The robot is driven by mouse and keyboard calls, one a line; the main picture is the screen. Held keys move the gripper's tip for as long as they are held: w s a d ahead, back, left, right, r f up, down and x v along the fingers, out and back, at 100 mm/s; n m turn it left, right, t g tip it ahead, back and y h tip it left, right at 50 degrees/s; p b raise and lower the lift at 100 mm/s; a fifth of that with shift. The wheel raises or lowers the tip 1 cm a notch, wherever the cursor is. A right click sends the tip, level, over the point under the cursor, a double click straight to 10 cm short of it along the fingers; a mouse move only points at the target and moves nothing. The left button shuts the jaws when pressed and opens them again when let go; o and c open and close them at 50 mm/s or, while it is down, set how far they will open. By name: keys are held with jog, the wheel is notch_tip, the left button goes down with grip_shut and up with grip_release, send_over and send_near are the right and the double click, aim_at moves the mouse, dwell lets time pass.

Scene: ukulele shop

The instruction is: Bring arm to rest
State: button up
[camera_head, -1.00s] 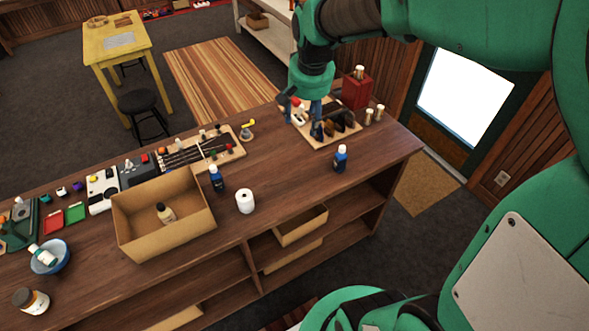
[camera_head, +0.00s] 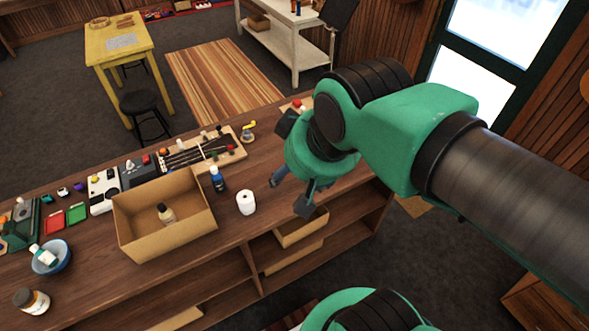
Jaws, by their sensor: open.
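My green arm reaches in from the right over the right end of the wooden counter (camera_head: 90,282). My gripper (camera_head: 290,194) points down near the counter's front edge, to the right of the white roll (camera_head: 246,202). Its dark fingers are spread, with nothing seen between them.
An open cardboard box (camera_head: 140,235) holding a small bottle (camera_head: 166,214) stands on the counter. A blue bottle (camera_head: 218,180) stands between the box and the roll. A blue bowl (camera_head: 50,262) and a brown jar (camera_head: 32,301) are at left. Open shelves lie below.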

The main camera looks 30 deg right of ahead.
jog(key=shift+s+a, duration=0.1)
jog(key=shift+s, duration=0.05)
jog(key=shift+f, duration=0.2)
notch_tip(320, 180, down, 14)
jog(key=b, duration=1.4)
jog(key=shift+f+b, duration=0.15)
jog(key=shift+b, duration=0.2)
